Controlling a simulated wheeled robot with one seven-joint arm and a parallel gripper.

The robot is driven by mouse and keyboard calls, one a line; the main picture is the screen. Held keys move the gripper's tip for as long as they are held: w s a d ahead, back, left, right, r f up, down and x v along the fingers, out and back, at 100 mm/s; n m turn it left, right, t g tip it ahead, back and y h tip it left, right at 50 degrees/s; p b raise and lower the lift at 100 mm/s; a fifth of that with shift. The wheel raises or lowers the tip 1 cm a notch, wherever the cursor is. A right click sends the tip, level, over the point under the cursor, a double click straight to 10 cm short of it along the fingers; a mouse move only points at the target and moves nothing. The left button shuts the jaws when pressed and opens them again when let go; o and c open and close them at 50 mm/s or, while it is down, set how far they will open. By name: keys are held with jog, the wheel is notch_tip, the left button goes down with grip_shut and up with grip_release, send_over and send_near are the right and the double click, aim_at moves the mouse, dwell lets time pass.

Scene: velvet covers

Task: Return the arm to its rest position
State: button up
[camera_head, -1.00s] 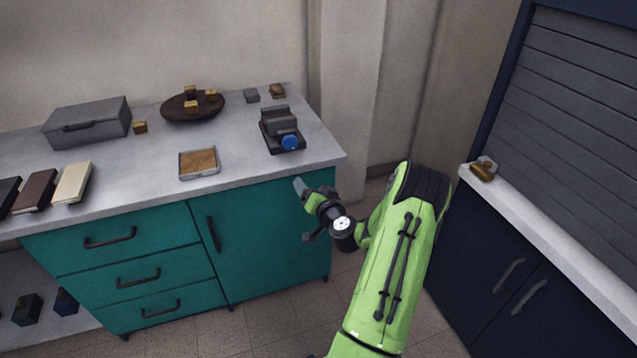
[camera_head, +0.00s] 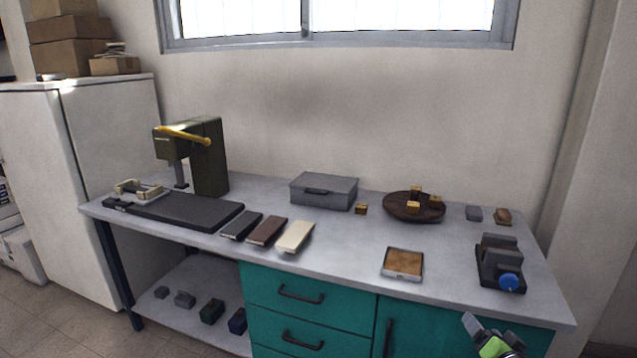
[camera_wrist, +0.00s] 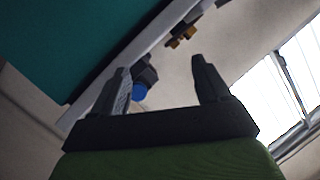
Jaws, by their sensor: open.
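My gripper (camera_wrist: 160,85) is open, with nothing between its two dark fingers in the wrist view. In the head view my gripper (camera_head: 490,332) shows only in part at the bottom right, in front of the teal cabinet (camera_head: 470,330) and below the worktop's front edge. Most of my arm is outside the head view. In the wrist view the blue knob (camera_wrist: 140,92) of the dark vise-like device shows behind the left finger, apart from it.
The grey worktop (camera_head: 350,245) holds a vise-like device (camera_head: 500,262), a framed tray (camera_head: 403,264), a round wooden board (camera_head: 413,207), a grey box (camera_head: 323,191), several book covers (camera_head: 267,231) and a green press (camera_head: 205,155). A white fridge (camera_head: 75,180) stands left.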

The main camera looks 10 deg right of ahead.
jog(key=w+a+r+n+g+y, duration=0.1)
jog(key=a+r+n+g+y, duration=0.15)
jog(key=a, duration=0.55)
jog(key=w+a+r+n+g+y, duration=0.1)
jog(key=a+r+n+y, duration=0.2)
jog(key=a, duration=0.4)
jog(key=s+a+r+n+g, duration=0.2)
jog(key=s+a, duration=0.3)
jog(key=a, duration=0.1)
jog(key=s+a+r+n+g, duration=0.2)
jog(key=s+a+n, duration=0.15)
jog(key=a, duration=0.25)
jog(key=s+a+r+m+g+h, duration=0.1)
jog(key=s+r, duration=0.1)
jog(key=s, duration=0.7)
jog(key=s+a+r+m+g+h, duration=0.1)
jog(key=s+a+r+h, duration=0.1)
jog(key=s, duration=0.8)
notch_tip(320, 180, up, 15)
jog(key=p, duration=1.6)
jog(key=shift+w+r, duration=0.2)
jog(key=shift+w, duration=0.15)
jog(key=shift+y, duration=0.25)
